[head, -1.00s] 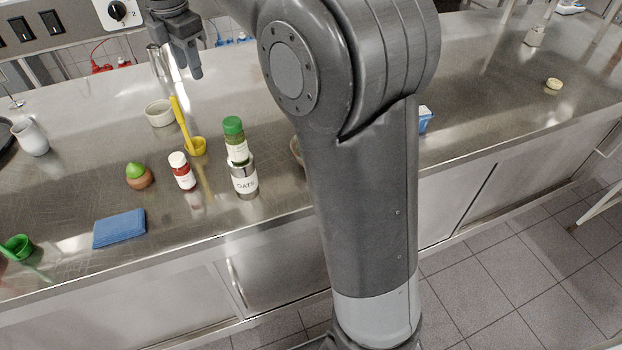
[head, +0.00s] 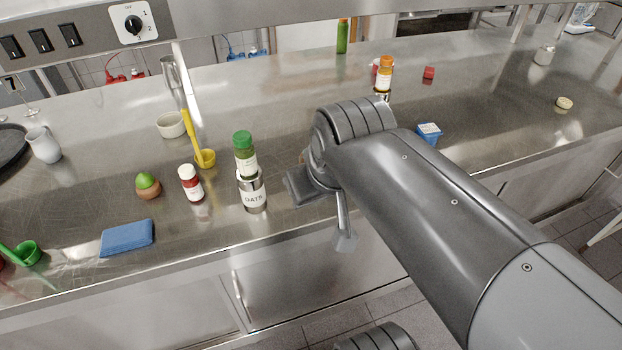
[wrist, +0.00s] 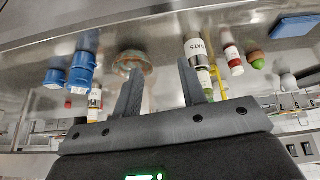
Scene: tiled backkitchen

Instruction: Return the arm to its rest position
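My arm reaches from the lower right of the head view toward the counter's front edge. My gripper (head: 320,215) hangs there, just right of the oats jar (head: 252,190), partly hidden behind my own arm links. In the wrist view my gripper (wrist: 158,74) has its two fingers spread apart with nothing held between them. The oats jar also shows in the wrist view (wrist: 196,50), beyond the right finger. A round bowl (wrist: 132,62) shows beyond the left finger.
The counter at far right is mostly clear.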

